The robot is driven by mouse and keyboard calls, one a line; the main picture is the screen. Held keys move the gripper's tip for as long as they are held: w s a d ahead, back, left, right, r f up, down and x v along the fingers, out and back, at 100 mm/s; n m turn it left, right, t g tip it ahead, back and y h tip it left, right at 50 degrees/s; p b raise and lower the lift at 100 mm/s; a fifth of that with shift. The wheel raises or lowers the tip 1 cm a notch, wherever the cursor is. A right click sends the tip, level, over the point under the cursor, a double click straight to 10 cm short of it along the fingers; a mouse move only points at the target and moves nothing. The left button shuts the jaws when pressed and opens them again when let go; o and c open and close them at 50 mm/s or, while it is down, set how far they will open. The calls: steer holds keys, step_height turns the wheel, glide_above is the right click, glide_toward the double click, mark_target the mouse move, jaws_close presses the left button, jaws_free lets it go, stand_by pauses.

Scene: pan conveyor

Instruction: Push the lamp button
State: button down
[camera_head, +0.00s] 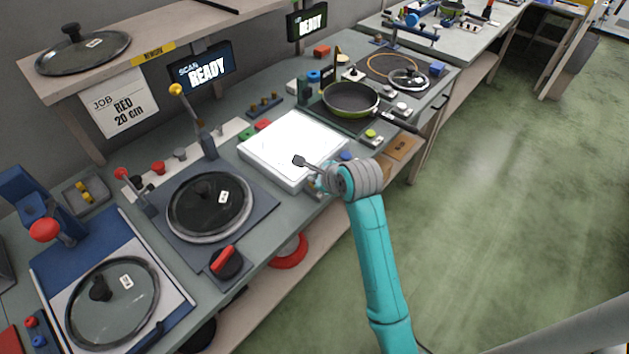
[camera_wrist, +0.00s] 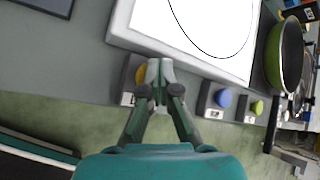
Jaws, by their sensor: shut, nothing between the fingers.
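A bright white lit panel (camera_head: 290,140) sits on the bench, and its front edge shows in the wrist view (camera_wrist: 120,35). Along that edge in the wrist view are a yellow button (camera_wrist: 140,73) on a grey box, a blue button (camera_wrist: 224,98) and a green button (camera_wrist: 257,107). The yellow button's label is partly hidden, so I cannot read which one is the lamp button. My gripper (camera_wrist: 160,78) is shut and empty, with its fingertips over the right part of the yellow button's box. In the head view my gripper (camera_head: 299,161) is over the panel's front. Contact cannot be told.
A green pan (camera_head: 350,98) stands on a hob right of the panel, its handle reaching toward the bench edge. A glass lid (camera_head: 210,205) lies to the left, with a red-handled switch (camera_head: 226,262) in front. Open green floor (camera_head: 500,200) lies right of the bench.

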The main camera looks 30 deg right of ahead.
steer(key=shift+r, duration=0.55)
steer(key=shift+r, duration=3)
